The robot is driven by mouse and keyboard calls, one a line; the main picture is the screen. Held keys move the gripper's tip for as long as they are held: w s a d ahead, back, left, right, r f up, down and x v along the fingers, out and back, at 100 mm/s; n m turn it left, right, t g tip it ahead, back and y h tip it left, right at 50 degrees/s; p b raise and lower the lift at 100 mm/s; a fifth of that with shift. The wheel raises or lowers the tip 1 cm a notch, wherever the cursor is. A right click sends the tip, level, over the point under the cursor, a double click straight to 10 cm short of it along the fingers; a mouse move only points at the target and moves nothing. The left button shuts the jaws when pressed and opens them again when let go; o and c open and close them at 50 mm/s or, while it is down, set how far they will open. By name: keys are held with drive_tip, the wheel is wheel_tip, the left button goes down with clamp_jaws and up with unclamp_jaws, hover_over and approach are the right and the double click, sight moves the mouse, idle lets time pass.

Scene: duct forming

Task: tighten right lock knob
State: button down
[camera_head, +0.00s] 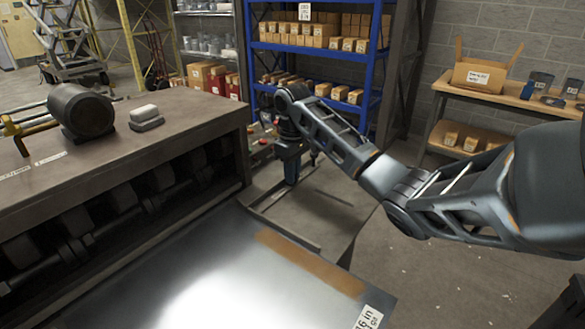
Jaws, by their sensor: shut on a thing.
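My arm reaches in from the right edge, and my gripper (291,180) points down just beyond the right end of the forming machine (130,160). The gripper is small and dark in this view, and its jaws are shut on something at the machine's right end. The right lock knob cannot be made out separately there; the jaws and wrist hide that spot. A shiny metal sheet (200,265) with a brown strip and a white size label lies in front of the machine.
A dark cylinder (80,112) and a small grey block with a white top (146,117) sit on the machine top. A blue shelf rack (372,75) with boxes stands behind. A wooden bench (500,97) with an open carton is at the back right.

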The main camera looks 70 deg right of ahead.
drive_tip(key=c, duration=1.2)
unclamp_jaws()
drive_tip(key=shift+r, duration=0.15)
wheel_tip(320, 180, up, 8)
drive_tip(key=shift+f+p, duration=0.25)
drive_tip(key=shift+p, duration=0.7)
drive_tip(key=shift+s, duration=0.1)
